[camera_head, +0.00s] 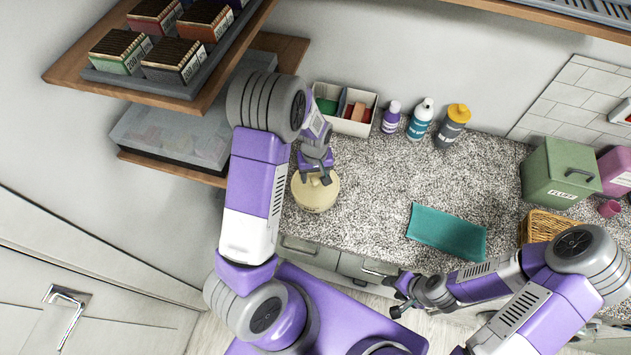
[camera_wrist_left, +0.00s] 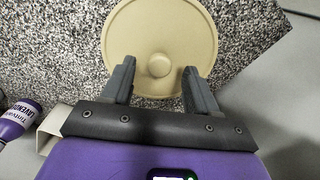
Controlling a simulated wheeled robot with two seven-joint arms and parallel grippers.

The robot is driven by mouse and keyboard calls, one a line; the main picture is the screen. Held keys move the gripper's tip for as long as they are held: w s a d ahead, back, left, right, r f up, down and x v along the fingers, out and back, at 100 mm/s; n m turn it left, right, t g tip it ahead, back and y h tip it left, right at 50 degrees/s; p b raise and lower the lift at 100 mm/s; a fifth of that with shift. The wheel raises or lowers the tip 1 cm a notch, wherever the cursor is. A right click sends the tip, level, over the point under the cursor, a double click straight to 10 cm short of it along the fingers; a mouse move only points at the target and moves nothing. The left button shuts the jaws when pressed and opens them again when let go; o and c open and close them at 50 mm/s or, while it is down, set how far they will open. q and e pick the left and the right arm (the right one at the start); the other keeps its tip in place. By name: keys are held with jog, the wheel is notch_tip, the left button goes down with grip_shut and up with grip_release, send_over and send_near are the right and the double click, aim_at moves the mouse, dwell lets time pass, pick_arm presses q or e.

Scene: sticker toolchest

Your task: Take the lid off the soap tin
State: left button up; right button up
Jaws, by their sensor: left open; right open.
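The soap tin is a round cream tin (camera_head: 315,193) on the speckled counter, near its front left edge. In the left wrist view its flat lid (camera_wrist_left: 160,30) is seen from above, with a small round knob in the middle. My left gripper (camera_head: 320,180) is over the tin. In the left wrist view its two fingers (camera_wrist_left: 155,85) are spread, one on each side of the knob. Whether they touch the lid is unclear. My right gripper (camera_head: 397,295) is open and empty, in front of the counter's edge, well away from the tin.
A white box with soap bars (camera_head: 345,108) stands behind the tin. A purple bottle (camera_head: 391,117), a white-capped bottle (camera_head: 420,119) and a yellow-capped bottle (camera_head: 453,126) stand beside it. A teal cloth (camera_head: 446,232) lies to the right. A green canister (camera_head: 560,172) stands further right. The middle counter is clear.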

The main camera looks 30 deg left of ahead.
pick_arm(q)
notch_tip(320, 180, down, 2)
jog(key=shift+f, duration=0.15)
jog(key=c, duration=1.1)
